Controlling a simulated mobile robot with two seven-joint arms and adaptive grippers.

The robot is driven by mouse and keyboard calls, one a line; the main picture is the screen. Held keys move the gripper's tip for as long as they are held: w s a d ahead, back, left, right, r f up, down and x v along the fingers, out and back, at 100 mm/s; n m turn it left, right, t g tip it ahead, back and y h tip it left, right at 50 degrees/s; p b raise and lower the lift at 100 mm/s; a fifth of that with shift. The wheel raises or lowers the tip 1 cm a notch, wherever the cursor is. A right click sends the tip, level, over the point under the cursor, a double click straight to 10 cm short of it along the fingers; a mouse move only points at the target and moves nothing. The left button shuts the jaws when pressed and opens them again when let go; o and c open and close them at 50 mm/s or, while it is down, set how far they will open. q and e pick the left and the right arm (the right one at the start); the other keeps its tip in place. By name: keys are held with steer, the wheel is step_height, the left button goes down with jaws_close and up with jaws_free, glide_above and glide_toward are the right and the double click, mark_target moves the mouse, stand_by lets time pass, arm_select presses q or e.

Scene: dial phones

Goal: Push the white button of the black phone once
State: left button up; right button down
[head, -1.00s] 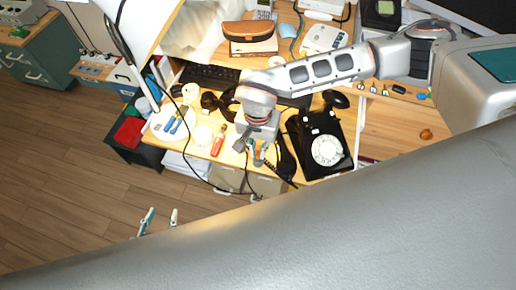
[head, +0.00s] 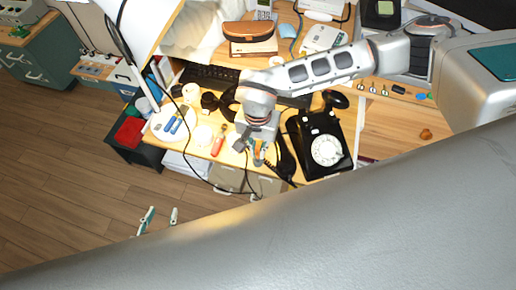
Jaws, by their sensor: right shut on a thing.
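The black phone (head: 309,165) with a white rotary dial (head: 326,150) stands at the front right of the desk. Small pale spots show on its top, but I cannot make out the white button clearly. The black handset (head: 286,160) is off the phone, just to its left. My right gripper (head: 260,160) points down at the desk's front edge, left of the phone, and is shut on the handset; the grip itself is partly hidden. My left gripper (head: 158,220) is low over the floor, well away from the phone, with its two fingers apart and empty.
A red-handled tool (head: 218,140) and a round white tray (head: 169,124) with blue items lie left of my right gripper. A dark keyboard (head: 211,77) is behind. Black cable hangs over the front edge.

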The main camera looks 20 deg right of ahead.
steer(key=shift+f+b, duration=0.65)
steer(key=shift+f, duration=0.7)
steer(key=c, duration=2)
jaws_free()
steer(key=shift+r, duration=0.1)
step_height(320, 180, up, 12)
steer(key=shift+f, duration=0.1)
